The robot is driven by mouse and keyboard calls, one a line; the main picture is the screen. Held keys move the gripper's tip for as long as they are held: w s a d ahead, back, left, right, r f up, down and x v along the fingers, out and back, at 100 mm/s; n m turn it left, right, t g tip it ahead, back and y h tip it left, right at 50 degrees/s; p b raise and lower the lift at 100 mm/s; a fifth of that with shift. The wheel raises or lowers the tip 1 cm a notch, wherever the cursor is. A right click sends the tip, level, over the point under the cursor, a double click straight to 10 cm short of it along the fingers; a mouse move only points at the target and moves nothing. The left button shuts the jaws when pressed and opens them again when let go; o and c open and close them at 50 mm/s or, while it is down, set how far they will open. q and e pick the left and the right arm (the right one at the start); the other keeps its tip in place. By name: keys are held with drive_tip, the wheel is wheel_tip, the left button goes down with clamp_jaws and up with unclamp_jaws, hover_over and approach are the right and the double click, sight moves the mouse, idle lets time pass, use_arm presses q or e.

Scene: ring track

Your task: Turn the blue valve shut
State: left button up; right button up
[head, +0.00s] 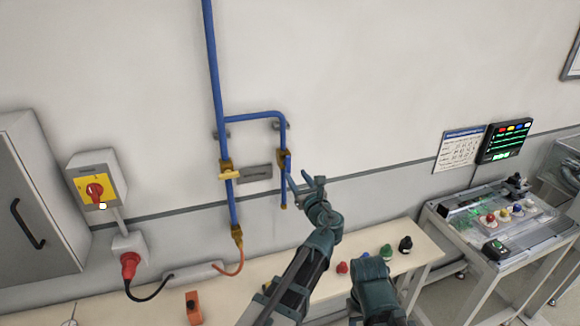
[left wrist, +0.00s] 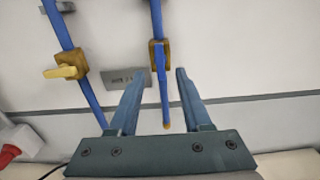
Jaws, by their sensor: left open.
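The blue valve (head: 287,164) has a brass body and a blue lever, on the right-hand blue pipe on the wall. Its lever points down along the pipe. In the left wrist view the blue valve (left wrist: 161,62) shows between and beyond the fingertips. My left gripper (head: 303,181) is open and empty, just right of the valve's lower part. In the left wrist view the left gripper (left wrist: 160,72) has one finger on each side of the lever; I cannot tell whether they touch it. Of my right arm only a teal link shows; its fingers are not visible.
A yellow-handled valve (head: 229,174) sits on the left pipe, with a grey label plate (head: 255,173) between the pipes. A bench (head: 425,243) with colored knobs runs below. A switch box (head: 97,181) and grey cabinet (head: 35,200) are left. A console (head: 500,225) stands right.

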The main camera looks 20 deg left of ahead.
sight(289, 165)
use_arm(q)
drive_tip(key=x, duration=0.7)
drive_tip(key=shift+a, duration=0.1)
clamp_jaws()
